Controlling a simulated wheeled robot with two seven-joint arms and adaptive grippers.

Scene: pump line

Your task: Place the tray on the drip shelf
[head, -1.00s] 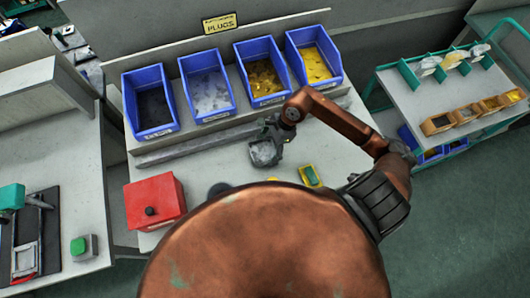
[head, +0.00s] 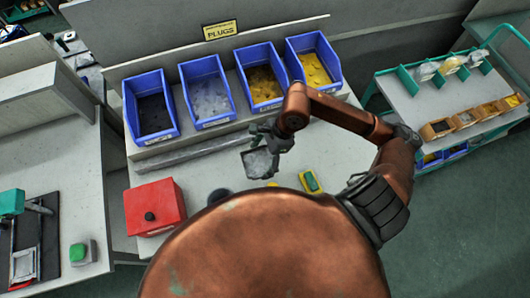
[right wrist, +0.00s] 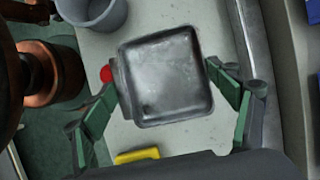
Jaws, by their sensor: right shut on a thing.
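A small square grey metal tray (head: 258,164) hangs in my right gripper (head: 264,140) above the worktable, in front of the blue bins. In the right wrist view the tray (right wrist: 168,75) lies between the two green-padded fingers of my right gripper (right wrist: 162,80), and its inside looks empty. A long grey ledge (head: 185,155) runs along the table in front of the bins; it looks like the drip shelf, but I cannot be sure. The tray is apart from it, on the near side. My left gripper is not in view.
Blue bins (head: 152,137) stand in a row behind the ledge under a PLUGS sign (head: 220,31). A red box (head: 154,206) and a yellow-green item (head: 311,182) are on the table. A cart (head: 430,100) stands right. Part of the ledge is bare.

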